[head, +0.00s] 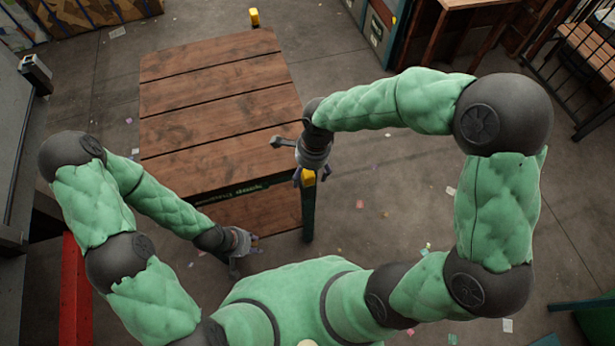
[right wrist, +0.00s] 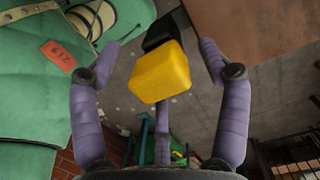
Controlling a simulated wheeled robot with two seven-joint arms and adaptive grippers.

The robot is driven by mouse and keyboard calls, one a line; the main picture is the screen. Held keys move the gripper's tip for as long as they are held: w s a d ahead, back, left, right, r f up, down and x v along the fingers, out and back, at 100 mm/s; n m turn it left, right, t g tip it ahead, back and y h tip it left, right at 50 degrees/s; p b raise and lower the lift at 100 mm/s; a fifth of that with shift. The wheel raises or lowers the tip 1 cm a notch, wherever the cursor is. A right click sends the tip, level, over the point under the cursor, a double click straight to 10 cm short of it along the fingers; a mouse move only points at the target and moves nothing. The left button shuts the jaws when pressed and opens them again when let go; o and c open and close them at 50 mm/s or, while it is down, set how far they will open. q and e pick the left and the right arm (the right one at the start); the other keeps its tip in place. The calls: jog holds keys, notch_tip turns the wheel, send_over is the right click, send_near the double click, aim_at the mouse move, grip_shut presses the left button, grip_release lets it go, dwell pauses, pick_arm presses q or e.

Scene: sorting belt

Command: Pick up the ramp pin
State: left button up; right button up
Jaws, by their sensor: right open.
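A yellow block with a dark part behind it, which I take to be the ramp pin (right wrist: 160,76), sits between the fingers of my right gripper (right wrist: 160,48) in the right wrist view. The fingers are spread, with a visible gap on both sides. In the head view the yellow pin (head: 309,179) tops a dark post at the near right corner of a wooden platform (head: 215,92), and my right gripper (head: 306,172) is right over it, partly covering it. My left gripper (head: 241,250) hangs near the platform's front edge; its fingers are too small to read.
A similar yellow-topped post (head: 254,18) stands at the platform's far corner. A red beam (head: 76,290) and grey machinery are at the left. A wooden table (head: 470,4) and black railing are at the upper right. Concrete floor with paper scraps is open on the right.

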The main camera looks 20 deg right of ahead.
jog(key=shift+f, duration=0.4)
grip_shut()
jog(key=shift+r, duration=0.15)
notch_tip(320, 180, up, 18)
jog(key=p, duration=0.3)
jog(key=shift+p, duration=0.35)
notch_tip(320, 180, up, 12)
jog(key=p, duration=1)
